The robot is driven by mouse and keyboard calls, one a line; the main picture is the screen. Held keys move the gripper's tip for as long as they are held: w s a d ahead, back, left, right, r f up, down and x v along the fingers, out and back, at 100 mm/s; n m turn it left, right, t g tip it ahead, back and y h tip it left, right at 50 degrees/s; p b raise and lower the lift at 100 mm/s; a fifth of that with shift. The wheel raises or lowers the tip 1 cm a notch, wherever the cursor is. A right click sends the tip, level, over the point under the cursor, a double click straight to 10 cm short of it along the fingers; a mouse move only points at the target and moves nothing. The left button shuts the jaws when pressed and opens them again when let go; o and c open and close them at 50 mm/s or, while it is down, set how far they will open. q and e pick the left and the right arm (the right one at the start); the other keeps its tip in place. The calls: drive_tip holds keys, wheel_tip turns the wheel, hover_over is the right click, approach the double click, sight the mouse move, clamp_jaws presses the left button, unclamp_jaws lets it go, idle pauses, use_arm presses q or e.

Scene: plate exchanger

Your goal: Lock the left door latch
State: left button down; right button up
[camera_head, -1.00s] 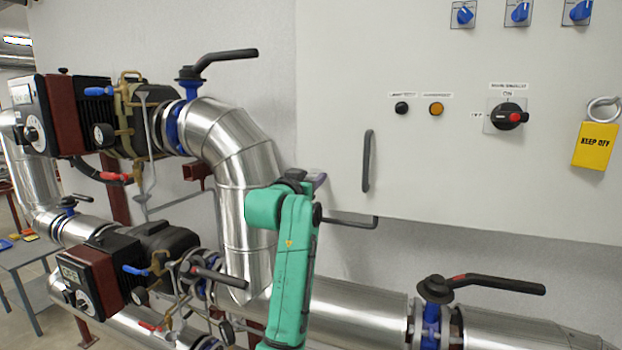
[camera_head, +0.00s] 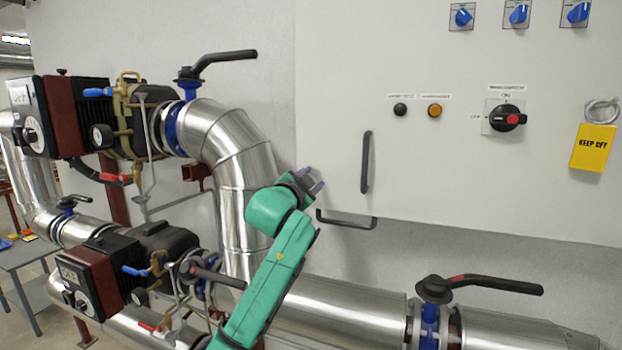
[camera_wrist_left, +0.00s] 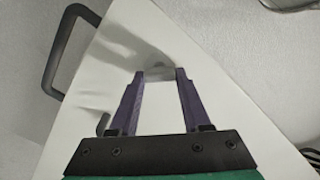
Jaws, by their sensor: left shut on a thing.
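My left gripper (camera_head: 314,184) is at the lower left corner of the pale cabinet door (camera_head: 430,170), left of the dark vertical handle (camera_head: 366,162). In the left wrist view its two purple fingers (camera_wrist_left: 160,75) are shut on a small grey piece, the left door latch (camera_wrist_left: 160,72), at their tips. In the head view the latch is hidden behind the gripper. My right gripper is not in view.
A dark bar handle (camera_head: 347,222) sits at the cabinet's lower edge, close to my gripper; a dark handle (camera_wrist_left: 66,50) shows in the left wrist view. A silver pipe (camera_head: 235,165) rises just left of my arm. A black-red switch (camera_head: 507,119) is further right.

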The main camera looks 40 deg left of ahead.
use_arm(q)
drive_tip(key=m+p, duration=0.2)
drive_tip(key=m, duration=0.6)
drive_tip(key=shift+d+f+m, duration=0.1)
drive_tip(key=shift+f+m, duration=0.05)
drive_tip(key=shift+m, duration=0.25)
drive_tip(key=shift+c, duration=1.8)
unclamp_jaws()
drive_tip(key=shift+f, duration=0.1)
